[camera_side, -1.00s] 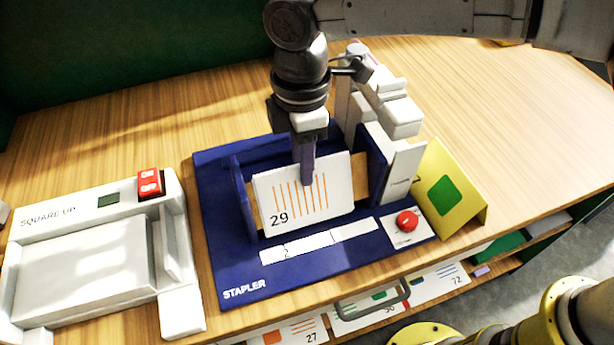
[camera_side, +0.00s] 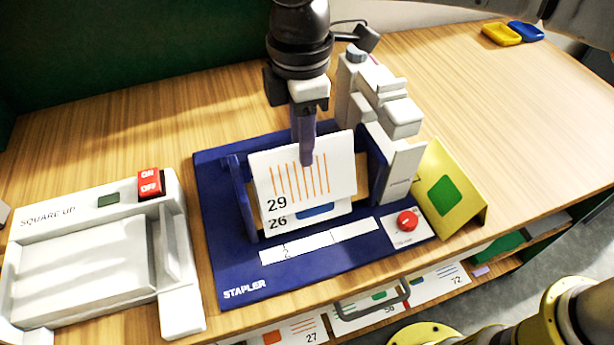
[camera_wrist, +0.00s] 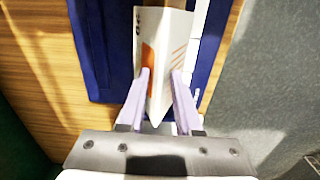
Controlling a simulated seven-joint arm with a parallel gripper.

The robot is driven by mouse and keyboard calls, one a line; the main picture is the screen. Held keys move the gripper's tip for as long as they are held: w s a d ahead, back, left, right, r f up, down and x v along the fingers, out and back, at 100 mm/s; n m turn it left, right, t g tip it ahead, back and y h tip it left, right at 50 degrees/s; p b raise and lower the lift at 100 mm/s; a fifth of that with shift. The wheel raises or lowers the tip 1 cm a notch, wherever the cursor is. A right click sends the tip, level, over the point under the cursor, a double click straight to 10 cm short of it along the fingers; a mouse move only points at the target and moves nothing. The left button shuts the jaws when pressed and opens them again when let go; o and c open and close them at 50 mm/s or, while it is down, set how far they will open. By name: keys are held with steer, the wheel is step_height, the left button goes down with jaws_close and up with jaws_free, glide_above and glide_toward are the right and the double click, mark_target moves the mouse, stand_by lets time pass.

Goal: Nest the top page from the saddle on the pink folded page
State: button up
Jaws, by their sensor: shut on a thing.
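My gripper (camera_side: 307,160) is shut on the ridge of a white folded page marked 29 (camera_side: 335,180) with orange stripes. The page hangs a little above the stapler's saddle. Below it a second page marked 26 (camera_side: 335,211), with a blue shape, shows on the saddle. In the wrist view my two lilac fingers (camera_wrist: 162,82) flank the held page (camera_wrist: 160,45), which shows an orange shape on one side and stripes on the other. No pink folded page is identifiable in these views.
The dark blue stapler base (camera_side: 240,275) has a red button (camera_side: 407,221) and a grey-white stapling head (camera_side: 395,115) at the right. A yellow folded page (camera_side: 465,212) with a green square stands beside it. A white square-up tray (camera_side: 80,260) is left. The table's back right is mostly clear.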

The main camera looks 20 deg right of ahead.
steer(key=shift+r, duration=3.85)
steer(key=shift+f, duration=0.15)
